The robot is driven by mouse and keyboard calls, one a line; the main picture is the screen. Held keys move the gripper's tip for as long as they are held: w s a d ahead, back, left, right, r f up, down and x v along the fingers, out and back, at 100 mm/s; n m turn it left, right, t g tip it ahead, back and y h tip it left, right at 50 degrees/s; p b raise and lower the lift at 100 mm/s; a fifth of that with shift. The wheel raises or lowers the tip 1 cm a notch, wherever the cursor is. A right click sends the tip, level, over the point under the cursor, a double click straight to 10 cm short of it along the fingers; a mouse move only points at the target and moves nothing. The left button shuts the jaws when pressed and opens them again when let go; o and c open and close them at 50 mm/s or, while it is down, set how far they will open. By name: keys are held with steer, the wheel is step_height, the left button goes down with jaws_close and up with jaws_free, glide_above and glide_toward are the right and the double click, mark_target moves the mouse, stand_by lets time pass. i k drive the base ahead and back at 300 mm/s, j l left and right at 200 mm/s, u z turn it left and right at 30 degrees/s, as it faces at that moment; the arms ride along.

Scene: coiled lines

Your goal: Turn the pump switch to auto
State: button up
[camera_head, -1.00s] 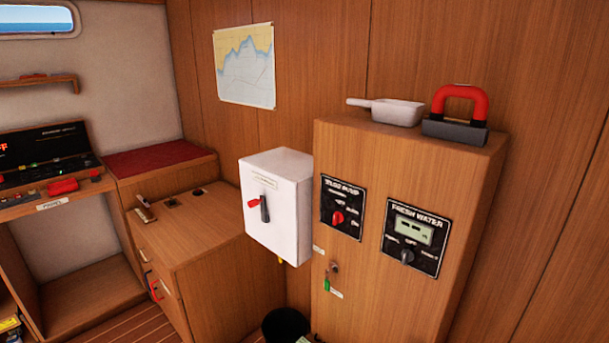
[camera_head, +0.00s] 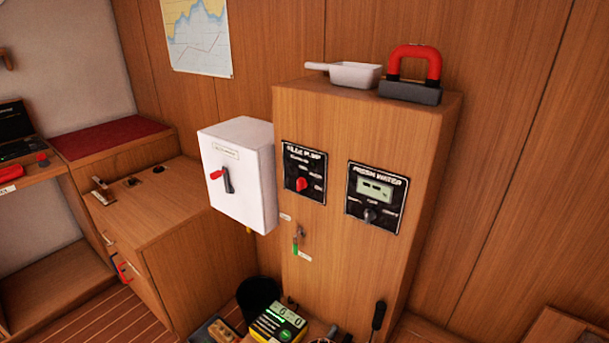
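The bilge pump panel (camera_head: 304,172) is a black plate on the front of a tall wooden cabinet (camera_head: 345,260). Its red rotary switch (camera_head: 301,184) sits low in the middle of the plate, with small white labels around it. The labels are too small to read surely, so I cannot tell which position the knob points to. To its right is the fresh water panel (camera_head: 376,198), with a small display and a dark knob (camera_head: 370,215). My gripper is not in view.
A white box (camera_head: 237,174) with a red-tipped lever juts out left of the cabinet. A key with a green tag (camera_head: 296,242) hangs below the bilge panel. A black bin (camera_head: 259,298) and a yellow-green device (camera_head: 277,322) stand low in front. A white scoop (camera_head: 354,75) and a red-handled block (camera_head: 412,78) lie on top.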

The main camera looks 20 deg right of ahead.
mark_target(302, 181)
steer(key=i+j, duration=0.2)
steer(key=j, duration=0.2)
steer(key=i+j, duration=0.2)
steer(key=j, duration=0.2)
steer(key=i+j, duration=0.2)
steer(key=j, duration=0.15)
steer(key=i+j, duration=0.15)
steer(key=i, duration=0.25)
